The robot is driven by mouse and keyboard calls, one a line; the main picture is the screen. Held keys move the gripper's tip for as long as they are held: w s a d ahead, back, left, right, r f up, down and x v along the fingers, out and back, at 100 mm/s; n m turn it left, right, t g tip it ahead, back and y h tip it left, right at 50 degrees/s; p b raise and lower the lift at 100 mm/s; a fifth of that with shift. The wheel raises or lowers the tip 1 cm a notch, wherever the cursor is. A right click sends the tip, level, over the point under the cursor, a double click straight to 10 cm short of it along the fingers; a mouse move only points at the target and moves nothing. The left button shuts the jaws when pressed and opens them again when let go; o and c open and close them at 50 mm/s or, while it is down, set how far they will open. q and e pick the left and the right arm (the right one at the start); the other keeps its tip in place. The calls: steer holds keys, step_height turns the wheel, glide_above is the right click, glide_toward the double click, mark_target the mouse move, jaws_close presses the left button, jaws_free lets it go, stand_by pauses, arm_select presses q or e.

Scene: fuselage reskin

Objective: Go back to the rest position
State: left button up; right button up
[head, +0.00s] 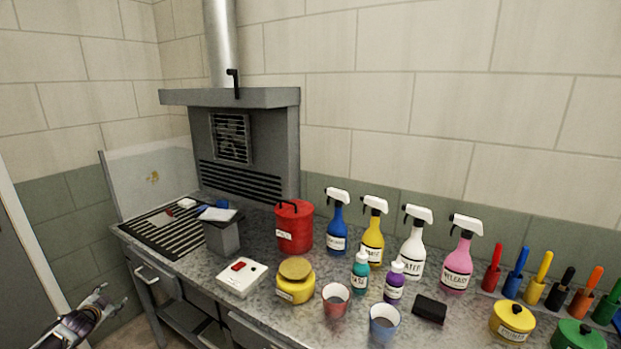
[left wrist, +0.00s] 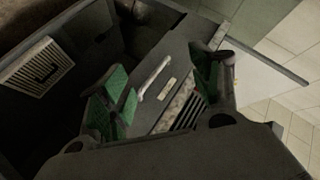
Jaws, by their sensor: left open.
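My left gripper (head: 98,308) is at the lower left of the head view, in front of and below the left end of the grey speckled workbench (head: 262,262). It is open and empty, apart from everything on the bench. In the left wrist view its two green-padded fingers (left wrist: 160,88) stand apart. Between and behind them a grey front with a pale bar handle (left wrist: 155,76) and a dark slatted grille show. My right gripper is in neither view.
The bench holds a slatted grille (head: 165,228), a red canister (head: 294,228), a yellow jar (head: 295,281), several spray bottles (head: 372,232), cups (head: 384,326) and upright coloured tools (head: 539,280). A drawer handle (head: 147,275) juts from the bench front. A grey hood (head: 262,140) stands behind.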

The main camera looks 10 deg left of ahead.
arm_select(q)
steer(key=s+d+f+g, duration=0.1)
steer(key=s+f+g, duration=0.1)
steer(key=s+f, duration=0.65)
steer(key=s+d+f+g, duration=0.1)
steer(key=s+d+f, duration=0.15)
steer(key=f, duration=1.05)
steer(key=s+d+f+g+h, duration=0.1)
steer(key=s+d+f+g, duration=0.1)
steer(key=s+d+f, duration=0.4)
steer(key=s+d+f+g+h, duration=0.1)
steer(key=s+d+f, duration=0.1)
steer(key=s+f, duration=0.7)
steer(key=s+d+f+n+g+h, duration=0.1)
steer(key=s+d+f+g+h, duration=0.15)
steer(key=s+d+f, duration=1.15)
steer(key=s+d+f+g+h, duration=0.1)
steer(key=s+d, duration=0.5)
steer(key=d, duration=0.5)
steer(key=s+d+f, duration=0.2)
steer(key=s+d, duration=0.4)
steer(key=d, duration=0.6)
steer(key=shift+s+f+n+g+h, duration=0.15)
steer(key=shift+f+n+g+h, duration=0.05)
steer(key=shift+n+g+h, duration=0.15)
